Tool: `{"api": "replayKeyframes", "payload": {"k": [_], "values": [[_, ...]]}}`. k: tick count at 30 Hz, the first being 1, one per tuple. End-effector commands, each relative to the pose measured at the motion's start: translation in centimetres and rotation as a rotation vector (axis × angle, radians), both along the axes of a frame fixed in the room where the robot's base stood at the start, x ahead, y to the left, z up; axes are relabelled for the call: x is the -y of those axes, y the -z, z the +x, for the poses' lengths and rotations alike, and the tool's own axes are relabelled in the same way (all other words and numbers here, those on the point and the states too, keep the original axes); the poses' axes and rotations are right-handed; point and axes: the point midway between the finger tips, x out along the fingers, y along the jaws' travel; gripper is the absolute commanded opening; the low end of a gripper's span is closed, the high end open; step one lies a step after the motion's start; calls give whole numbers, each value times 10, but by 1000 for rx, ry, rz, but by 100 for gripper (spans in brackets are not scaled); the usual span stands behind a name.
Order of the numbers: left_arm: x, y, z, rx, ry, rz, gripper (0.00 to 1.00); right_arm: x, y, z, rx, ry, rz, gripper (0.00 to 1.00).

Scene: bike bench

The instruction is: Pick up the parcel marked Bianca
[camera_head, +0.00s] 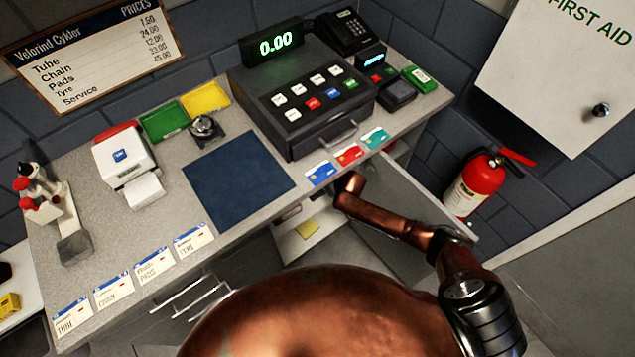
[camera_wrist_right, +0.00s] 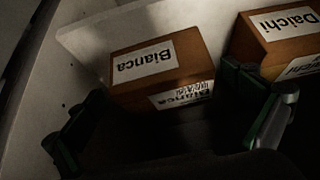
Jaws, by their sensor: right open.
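In the right wrist view, the parcel marked Bianca (camera_wrist_right: 160,75) is a brown box with white name labels on its top and near side; the lettering appears upside down. My right gripper (camera_wrist_right: 172,125) is open, its fingers to the left and right of the near side of this parcel. I cannot tell whether either finger touches it. A similar brown parcel marked Daichi (camera_wrist_right: 280,40) sits to the right, close to the right finger. In the head view my right arm reaches under the counter edge; its gripper and the parcels are hidden. My left gripper is not in view.
A pale wall or panel (camera_wrist_right: 85,45) stands beside and behind the parcels. In the head view an open drawer (camera_head: 440,205) juts out below the counter (camera_head: 150,225). The cash register (camera_head: 310,105) and colored cards (camera_head: 348,153) lie above my arm. A fire extinguisher (camera_head: 475,185) hangs right.

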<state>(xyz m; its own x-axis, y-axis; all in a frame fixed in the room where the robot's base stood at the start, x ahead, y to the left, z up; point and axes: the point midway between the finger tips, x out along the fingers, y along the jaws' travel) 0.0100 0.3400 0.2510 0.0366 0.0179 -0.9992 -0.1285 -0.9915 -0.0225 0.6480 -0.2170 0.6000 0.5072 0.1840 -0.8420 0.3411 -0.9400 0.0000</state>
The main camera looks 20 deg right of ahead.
Motion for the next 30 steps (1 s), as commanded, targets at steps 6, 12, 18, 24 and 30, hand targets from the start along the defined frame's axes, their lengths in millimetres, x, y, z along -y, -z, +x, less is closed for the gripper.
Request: {"api": "replayKeyframes", "payload": {"k": [6, 12, 18, 24, 30], "values": [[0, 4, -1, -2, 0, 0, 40, -6, 0, 14, 1, -1, 1, 100], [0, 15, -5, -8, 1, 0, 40, -15, 11, 39, -3, -1, 0, 100], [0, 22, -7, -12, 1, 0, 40, -18, 25, 49, 0, -1, -1, 100], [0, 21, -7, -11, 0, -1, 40, -18, 24, 50, 1, -1, 1, 100], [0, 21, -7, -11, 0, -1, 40, -18, 24, 50, 1, 0, 0, 89]]}}
